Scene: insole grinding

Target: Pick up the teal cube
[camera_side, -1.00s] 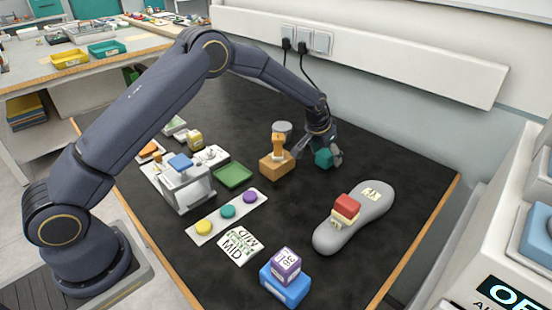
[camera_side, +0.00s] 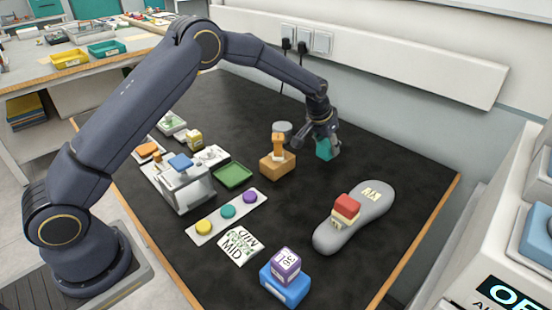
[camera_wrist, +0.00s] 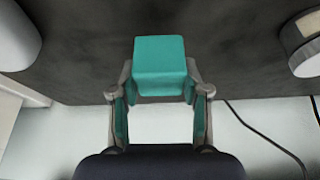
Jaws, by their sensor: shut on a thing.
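The teal cube (camera_side: 324,149) is at the back right of the black work surface in the side view. My gripper (camera_side: 327,146) is shut on it, pointing down. In the wrist view the cube (camera_wrist: 160,66) sits between the two fingertips of my gripper (camera_wrist: 160,90), which touch its sides. The cube appears raised a little off the surface, though its underside is hard to see.
A grey insole form (camera_side: 345,232) bearing a red block (camera_side: 347,207) lies in front. A purple cube (camera_side: 286,262) tops a blue block (camera_side: 284,286). The wall (camera_side: 400,115) is close behind.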

